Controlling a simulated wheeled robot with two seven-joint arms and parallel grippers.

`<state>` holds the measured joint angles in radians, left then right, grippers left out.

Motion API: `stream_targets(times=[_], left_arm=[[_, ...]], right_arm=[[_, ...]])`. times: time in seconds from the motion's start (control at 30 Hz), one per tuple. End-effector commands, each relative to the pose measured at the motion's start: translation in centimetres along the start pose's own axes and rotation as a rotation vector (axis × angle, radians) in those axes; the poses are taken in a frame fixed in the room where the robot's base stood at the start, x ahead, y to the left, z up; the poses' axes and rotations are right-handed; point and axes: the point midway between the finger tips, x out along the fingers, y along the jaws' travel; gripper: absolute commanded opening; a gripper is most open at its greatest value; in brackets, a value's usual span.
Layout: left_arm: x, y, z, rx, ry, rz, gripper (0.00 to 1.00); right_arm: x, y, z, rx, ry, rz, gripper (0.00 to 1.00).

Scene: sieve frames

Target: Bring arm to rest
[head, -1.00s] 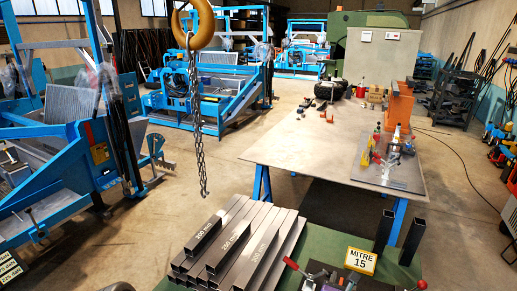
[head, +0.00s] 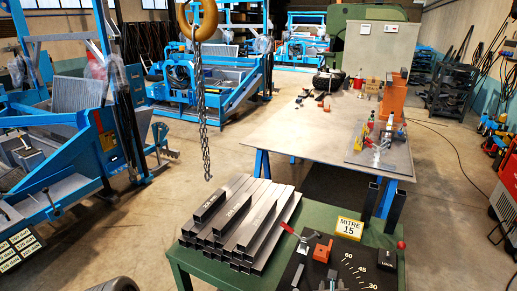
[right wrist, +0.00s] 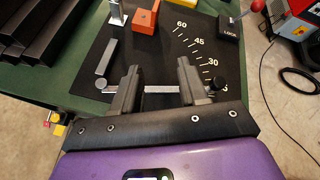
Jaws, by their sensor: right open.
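My right gripper (right wrist: 160,82) is open in the right wrist view, above the black angle board (right wrist: 92,52). A thin silver bar (right wrist: 160,90) shows between its fingers; I cannot tell how far below them it lies. No held object shows. My left gripper is in neither view. In the head view the black board (head: 295,269), with 30, 45 and 60 marks, lies on the green bench (head: 190,262), beside a pile of dark square tubes (head: 240,222).
A yellow "MITRE 15" sign (head: 349,228), a red-handled clamp (head: 303,240), an orange block (head: 323,250) and a red-knobbed LOCK lever (head: 388,258) stand on or near the board. A hook chain (head: 203,110) hangs behind the tubes. A grey table (head: 300,125) stands beyond.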

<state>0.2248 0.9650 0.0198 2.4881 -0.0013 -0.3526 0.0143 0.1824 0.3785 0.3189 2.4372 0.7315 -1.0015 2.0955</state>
Motion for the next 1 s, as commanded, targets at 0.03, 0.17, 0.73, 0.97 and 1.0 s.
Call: stream_targets(times=[0.03, 0.17, 0.73, 0.97, 1.0], left_arm=[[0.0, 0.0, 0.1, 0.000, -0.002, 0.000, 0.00], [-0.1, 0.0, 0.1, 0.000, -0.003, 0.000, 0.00], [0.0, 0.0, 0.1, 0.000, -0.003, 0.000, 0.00], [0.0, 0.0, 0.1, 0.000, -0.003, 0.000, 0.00], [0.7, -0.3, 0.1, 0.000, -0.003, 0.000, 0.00]], right_arm=[[0.3, 0.8, -0.9, -0.078, 0.017, 0.031, 0.43], [1.0, 2.9, -3.5, -0.317, 0.052, 0.125, 0.43], [-2.7, 13.9, -23.9, -1.813, -0.227, 0.977, 0.43], [-8.1, 15.7, -31.8, -2.243, -0.704, 1.354, 0.43], [-8.2, 15.9, -33.0, -2.279, -0.768, 1.382, 0.43]])
